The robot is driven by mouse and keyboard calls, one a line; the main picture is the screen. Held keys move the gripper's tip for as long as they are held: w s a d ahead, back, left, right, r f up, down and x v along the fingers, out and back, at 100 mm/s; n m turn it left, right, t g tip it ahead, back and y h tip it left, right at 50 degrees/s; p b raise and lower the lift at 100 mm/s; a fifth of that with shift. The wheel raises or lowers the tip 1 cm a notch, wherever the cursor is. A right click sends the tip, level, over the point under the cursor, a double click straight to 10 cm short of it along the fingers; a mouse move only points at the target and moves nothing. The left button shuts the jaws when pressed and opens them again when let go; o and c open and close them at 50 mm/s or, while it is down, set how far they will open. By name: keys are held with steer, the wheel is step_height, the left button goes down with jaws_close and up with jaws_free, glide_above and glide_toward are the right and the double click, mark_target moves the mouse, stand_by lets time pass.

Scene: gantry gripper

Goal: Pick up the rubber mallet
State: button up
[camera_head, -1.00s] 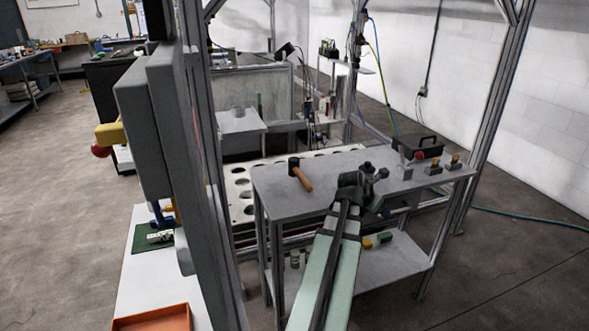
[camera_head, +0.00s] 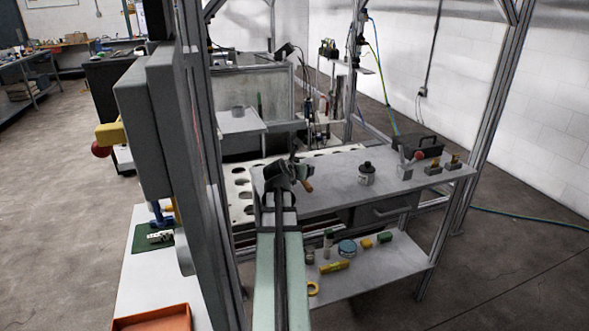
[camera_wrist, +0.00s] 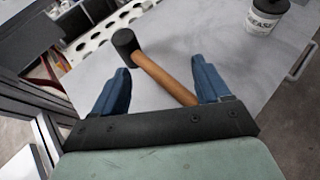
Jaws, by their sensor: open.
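The rubber mallet, with a black head and a wooden handle, lies on the grey table top. In the wrist view the mallet (camera_wrist: 162,74) lies diagonally ahead of and between my blue fingers, its head at upper left and the end of its handle near the right finger. In the head view my arm hides most of it, and only the tip of the mallet's handle (camera_head: 308,187) shows. My gripper (camera_wrist: 160,82) is open and empty. It also shows in the head view (camera_head: 291,165) over the left part of the table. I cannot tell the height gap.
A grease can (camera_head: 367,173) stands on the table (camera_head: 335,197), right of my gripper; a black toolbox (camera_head: 419,148) and small items are farther right. A white perforated panel (camera_head: 240,190) lies behind. A lower shelf (camera_head: 385,270) holds several small things. A frame post stands left.

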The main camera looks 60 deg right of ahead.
mark_target(294, 159)
steer(key=w+a+t, duration=0.1)
steer(key=w, duration=0.4)
steer(key=shift+n, duration=0.4)
steer(key=x, duration=1.3)
steer(key=shift+w+d+r, duration=0.2)
steer(key=shift+d+r, duration=0.05)
steer(key=shift+d, duration=0.05)
steer(key=shift+c, duration=0.4)
steer(key=c, duration=1.3)
steer(key=shift+r, duration=0.15)
